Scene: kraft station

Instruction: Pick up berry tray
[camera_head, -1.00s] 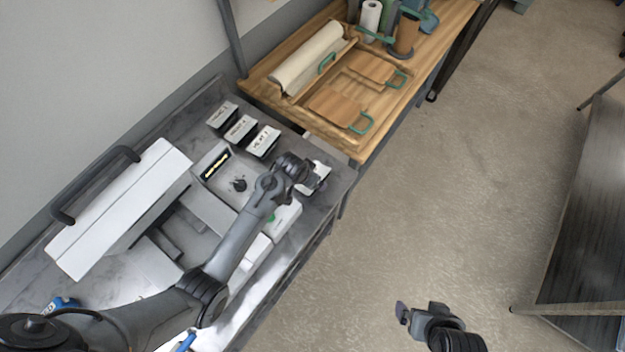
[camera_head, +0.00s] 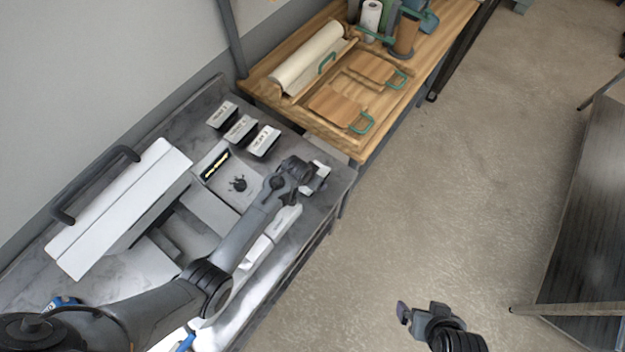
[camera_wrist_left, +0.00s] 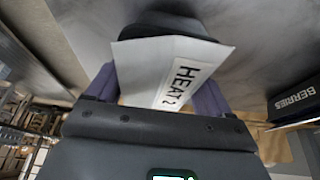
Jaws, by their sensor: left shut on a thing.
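My left gripper (camera_wrist_left: 155,90) is shut on a dark tray with a white label (camera_wrist_left: 165,68) that seems to read HEAT 2 or MEAT 2. A black tray labelled BERRIES (camera_wrist_left: 297,97) lies to the right in the left wrist view, apart from the fingers. In the head view my left gripper (camera_head: 308,172) is over the right end of the steel counter, beside a white-topped tray (camera_head: 320,173) partly hidden by it. Which tray there is the berry one is too small to read. My right gripper (camera_head: 404,312) hangs over the floor; its opening is unclear.
Three white-labelled black trays (camera_head: 242,128) stand in a row at the back of the counter (camera_head: 215,95). A white machine with a black handle (camera_head: 120,210) stands left. A wooden table (camera_head: 300,115) with boards and a paper roll (camera_head: 308,60) adjoins at the back.

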